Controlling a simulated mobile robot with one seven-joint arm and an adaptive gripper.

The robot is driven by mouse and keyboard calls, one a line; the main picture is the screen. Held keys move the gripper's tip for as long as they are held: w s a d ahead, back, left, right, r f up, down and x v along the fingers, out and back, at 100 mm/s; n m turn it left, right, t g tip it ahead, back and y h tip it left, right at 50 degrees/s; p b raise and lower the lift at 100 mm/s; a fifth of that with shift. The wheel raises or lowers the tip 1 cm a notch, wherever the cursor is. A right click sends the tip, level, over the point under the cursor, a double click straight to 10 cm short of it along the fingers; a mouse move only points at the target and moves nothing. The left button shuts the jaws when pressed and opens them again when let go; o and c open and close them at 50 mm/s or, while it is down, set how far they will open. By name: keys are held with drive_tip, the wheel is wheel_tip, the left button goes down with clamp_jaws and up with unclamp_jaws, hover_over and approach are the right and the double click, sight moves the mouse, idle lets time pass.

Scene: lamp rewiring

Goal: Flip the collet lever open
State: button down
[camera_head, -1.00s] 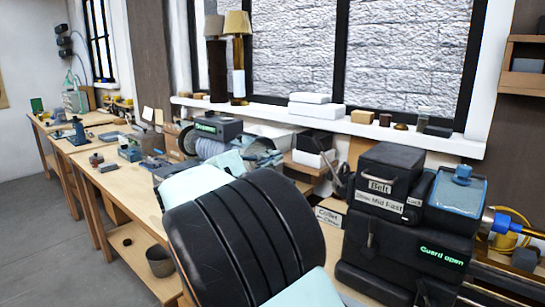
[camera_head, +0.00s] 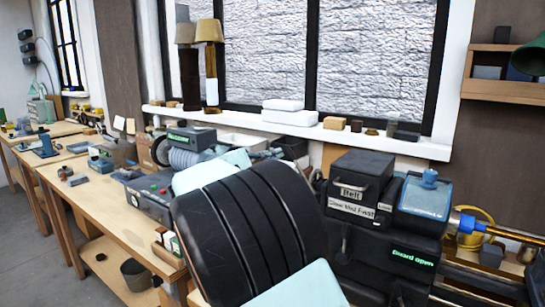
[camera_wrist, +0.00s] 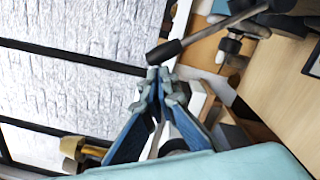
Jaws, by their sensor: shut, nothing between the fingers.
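In the wrist view, my gripper (camera_wrist: 158,78) has its blue-grey fingers together at the tips, with nothing between them. A dark lever with a thick rounded grip (camera_wrist: 166,52) reaches in from the upper right and looks like the collet lever. Its grip end shows just beyond my fingertips in the picture. I cannot tell whether they touch. In the head view, my big dark arm link hides my gripper and the collet lever.
A black machine (camera_head: 345,240) with a "Belt" cover (camera_head: 355,180) and a lit "Guard open" sign (camera_head: 412,257) stands right of my arm. A blue-topped box (camera_head: 425,198) adjoins it. A windowsill (camera_head: 240,122) with lamps, boxes and small items runs behind. Benches line the left.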

drive_tip(key=s+d+r+m+b, duration=0.5)
drive_tip(key=d+m+b, duration=0.3)
drive_tip(key=b, duration=0.7)
drive_tip(key=shift+s+d+r+m+g+b, duration=0.2)
drive_tip(key=shift+s+d+m+g+b, duration=0.1)
drive_tip(key=shift+s+d+m+b, duration=0.1)
idle(0.4)
drive_tip(key=shift+r, duration=0.1)
